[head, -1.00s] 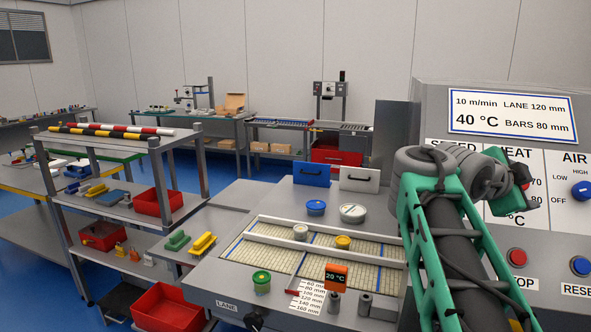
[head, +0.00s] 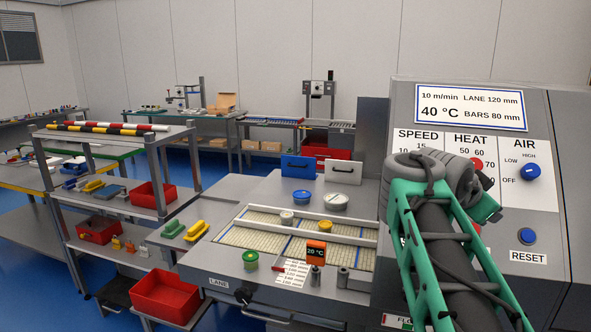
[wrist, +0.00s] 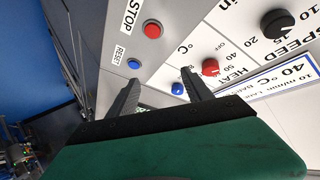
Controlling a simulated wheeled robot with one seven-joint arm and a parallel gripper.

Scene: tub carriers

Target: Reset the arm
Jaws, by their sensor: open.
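My arm (head: 432,215) is folded up at the right in the head view, in front of the grey control panel (head: 460,100). My gripper (wrist: 160,76) shows in the wrist view with its two dark fingers apart and nothing between them. It faces the panel, which appears tilted there. The red STOP button (wrist: 152,30), blue RESET button (wrist: 134,63), blue AIR knob (wrist: 177,89) and red HEAT knob (wrist: 210,67) lie beyond the fingers.
A lane bench (head: 215,279) stands left of the arm, with lids, small tubs and a 20 °C gauge (head: 316,250) on it. A shelf cart (head: 115,135) with red bins (head: 165,297) is farther left. Blue floor shows at the far left.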

